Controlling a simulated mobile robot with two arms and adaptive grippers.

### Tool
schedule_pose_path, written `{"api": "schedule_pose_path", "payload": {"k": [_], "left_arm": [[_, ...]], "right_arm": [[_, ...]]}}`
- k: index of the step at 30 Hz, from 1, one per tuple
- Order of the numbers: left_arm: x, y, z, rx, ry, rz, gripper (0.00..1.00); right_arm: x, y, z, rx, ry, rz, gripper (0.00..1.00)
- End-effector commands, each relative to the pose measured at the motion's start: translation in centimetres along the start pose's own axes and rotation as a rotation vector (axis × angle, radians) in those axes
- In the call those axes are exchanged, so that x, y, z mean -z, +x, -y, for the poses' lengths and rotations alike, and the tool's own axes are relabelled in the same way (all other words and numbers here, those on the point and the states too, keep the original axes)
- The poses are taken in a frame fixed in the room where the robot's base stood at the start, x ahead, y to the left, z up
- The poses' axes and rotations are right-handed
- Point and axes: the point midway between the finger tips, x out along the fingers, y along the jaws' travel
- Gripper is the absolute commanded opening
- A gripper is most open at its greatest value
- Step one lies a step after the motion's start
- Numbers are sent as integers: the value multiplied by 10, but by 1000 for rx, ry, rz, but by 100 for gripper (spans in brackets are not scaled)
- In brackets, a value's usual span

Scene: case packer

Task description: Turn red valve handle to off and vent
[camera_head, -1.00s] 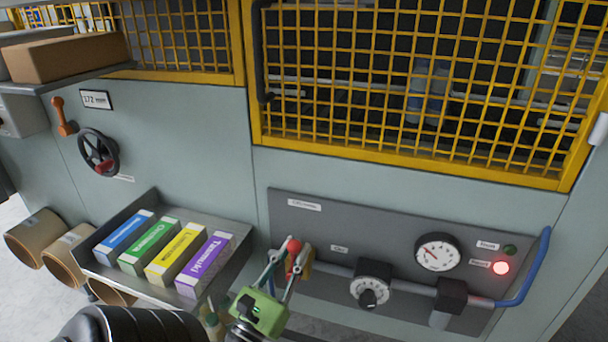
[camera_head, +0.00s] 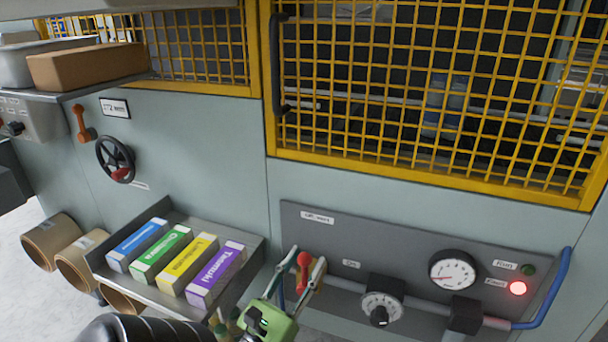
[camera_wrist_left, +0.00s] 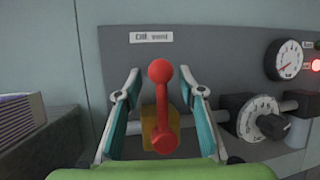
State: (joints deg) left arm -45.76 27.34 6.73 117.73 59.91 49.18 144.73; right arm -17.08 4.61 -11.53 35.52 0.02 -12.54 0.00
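The red valve handle (camera_head: 303,274) stands nearly upright on the grey panel, its ball end up toward a label that seems to read "Off, vent" (camera_head: 318,218). An "On" label (camera_head: 351,264) is to its right. In the left wrist view the red handle (camera_wrist_left: 162,105) is in front of a yellow valve body (camera_wrist_left: 148,130). My left gripper (camera_head: 302,268) is open, one finger on each side of the handle; gaps show in the wrist view (camera_wrist_left: 162,88). My right gripper is not in view.
The panel has a gauge (camera_head: 453,270), a dial (camera_head: 381,308), a lit red lamp (camera_head: 518,288), a dark green lamp (camera_head: 528,269) and a blue pipe (camera_head: 556,288). A tray (camera_head: 160,282) of coloured boxes is left of my gripper. A yellow mesh guard (camera_head: 430,171) is above.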

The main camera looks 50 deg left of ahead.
Motion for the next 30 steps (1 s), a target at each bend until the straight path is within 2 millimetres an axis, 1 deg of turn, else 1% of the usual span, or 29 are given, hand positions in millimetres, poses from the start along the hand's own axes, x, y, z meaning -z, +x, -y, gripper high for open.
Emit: {"api": "schedule_pose_path", "payload": {"k": [2, 5, 12, 15, 18, 21, 24, 30], "left_arm": [[1, -6, 0, 0, 1, -4, 36], [2, -20, 0, -1, 2, -7, 36], [2, -71, -1, -1, 1, -7, 36], [1, -90, -1, -1, 0, -4, 36], [1, -105, -1, -1, 1, -3, 36], [0, -114, -1, -1, 0, 0, 36], [0, -119, -1, -1, -1, 2, 36], [0, -119, -1, -1, -1, 2, 36]], "right_arm": [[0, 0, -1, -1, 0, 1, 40], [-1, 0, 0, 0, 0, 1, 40], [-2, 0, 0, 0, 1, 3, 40], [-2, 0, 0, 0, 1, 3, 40], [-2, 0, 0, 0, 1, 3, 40], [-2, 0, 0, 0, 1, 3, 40], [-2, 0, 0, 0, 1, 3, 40], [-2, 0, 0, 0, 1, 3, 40]]}}
